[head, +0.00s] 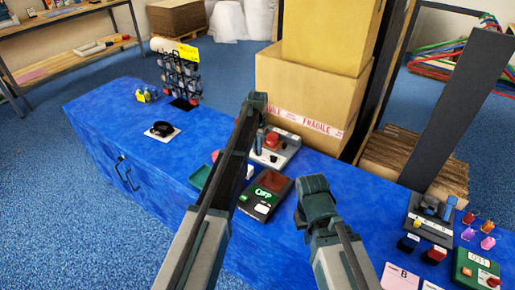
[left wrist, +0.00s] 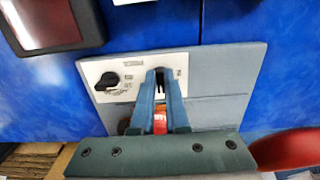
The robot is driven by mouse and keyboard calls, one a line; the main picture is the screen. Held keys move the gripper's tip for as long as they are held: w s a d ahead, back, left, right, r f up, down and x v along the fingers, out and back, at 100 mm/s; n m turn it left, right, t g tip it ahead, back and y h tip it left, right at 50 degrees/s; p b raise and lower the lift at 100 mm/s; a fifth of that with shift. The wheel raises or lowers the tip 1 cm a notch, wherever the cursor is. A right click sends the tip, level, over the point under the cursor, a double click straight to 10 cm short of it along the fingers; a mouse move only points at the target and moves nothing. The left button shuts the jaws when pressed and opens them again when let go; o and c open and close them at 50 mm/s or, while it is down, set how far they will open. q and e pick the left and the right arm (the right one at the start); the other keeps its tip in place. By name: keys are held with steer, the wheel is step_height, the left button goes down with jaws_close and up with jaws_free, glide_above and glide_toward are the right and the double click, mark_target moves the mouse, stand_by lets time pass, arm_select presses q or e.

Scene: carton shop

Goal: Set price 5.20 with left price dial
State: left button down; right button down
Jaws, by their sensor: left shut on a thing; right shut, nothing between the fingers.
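The grey price panel (head: 287,152) stands on the blue counter, with a red button (head: 272,139) on top. In the left wrist view the panel (left wrist: 222,75) carries a white plate (left wrist: 130,68) with upside-down lettering. A black dial (left wrist: 107,81) shows free at the plate's left. My left gripper (left wrist: 160,82) is shut on the other dial at the plate's right; its fingers mostly hide that dial. In the head view the left gripper (head: 258,143) reaches down onto the panel. My right gripper (head: 316,200) is shut and empty above the counter, right of the display box.
A dark box (head: 266,196) with a reddish screen and green lettering stands in front of the panel; its digits are unreadable. Large cartons (head: 305,95) rise behind the panel. A display rack (head: 181,78) stands at the left. Small devices and coloured items lie at the right.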

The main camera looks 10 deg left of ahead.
arm_select(q)
steer(key=c, duration=0.9)
jaws_free()
steer(key=shift+r, duration=0.1)
step_height(320, 180, up, 14)
steer(key=p, duration=1.3)
steer(key=shift+p, duration=0.4)
arm_select(e)
step_height(320, 180, up, 14)
arm_select(q)
steer(key=shift+f, duration=0.2)
arm_select(e)
steer(key=shift+f, duration=0.15)
